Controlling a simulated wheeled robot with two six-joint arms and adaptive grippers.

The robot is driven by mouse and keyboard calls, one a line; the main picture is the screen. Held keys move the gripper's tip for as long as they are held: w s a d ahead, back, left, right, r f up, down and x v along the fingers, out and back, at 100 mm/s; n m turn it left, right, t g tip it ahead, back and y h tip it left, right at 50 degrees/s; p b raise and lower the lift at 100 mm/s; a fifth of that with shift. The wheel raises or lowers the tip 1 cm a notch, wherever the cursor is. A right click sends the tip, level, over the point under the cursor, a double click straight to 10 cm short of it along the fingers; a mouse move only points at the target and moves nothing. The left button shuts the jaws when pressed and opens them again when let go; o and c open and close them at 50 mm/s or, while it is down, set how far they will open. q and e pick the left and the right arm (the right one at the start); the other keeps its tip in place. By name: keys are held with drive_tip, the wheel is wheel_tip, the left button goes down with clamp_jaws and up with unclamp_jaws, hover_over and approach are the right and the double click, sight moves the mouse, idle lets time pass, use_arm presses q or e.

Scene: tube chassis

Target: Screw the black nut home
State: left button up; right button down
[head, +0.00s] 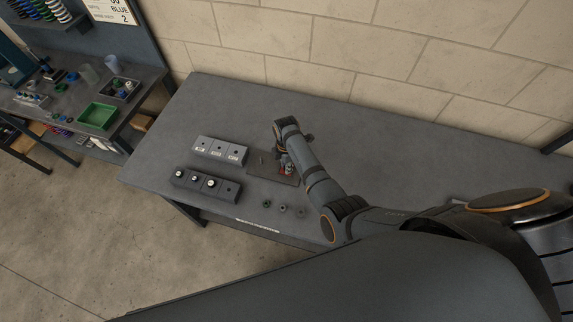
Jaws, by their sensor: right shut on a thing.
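My right gripper (287,168) points down over the right part of a dark, flat plate (256,171) on the grey table. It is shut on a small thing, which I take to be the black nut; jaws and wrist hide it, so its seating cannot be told. A short upright stud (262,160) stands on the plate to the left of the gripper. Several small dark ring-like parts, such as this one (283,208), lie in a row in front of the plate. My left gripper is not in view.
A light grey block row (220,150) and a dark block row (207,185) with white-topped pieces stand left of the plate. A white strip (257,226) lies near the front edge. The table (400,150) is clear behind my right arm. A side bench holds a green tray (97,116).

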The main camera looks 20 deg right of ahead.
drive_tip(key=shift+m, duration=1)
drive_tip(key=c, duration=1.6)
unclamp_jaws()
drive_tip(key=shift+m, duration=0.5)
drive_tip(key=shift+c, duration=0.2)
drive_tip(key=o, duration=0.5)
wheel_tip(320, 180, up, 12)
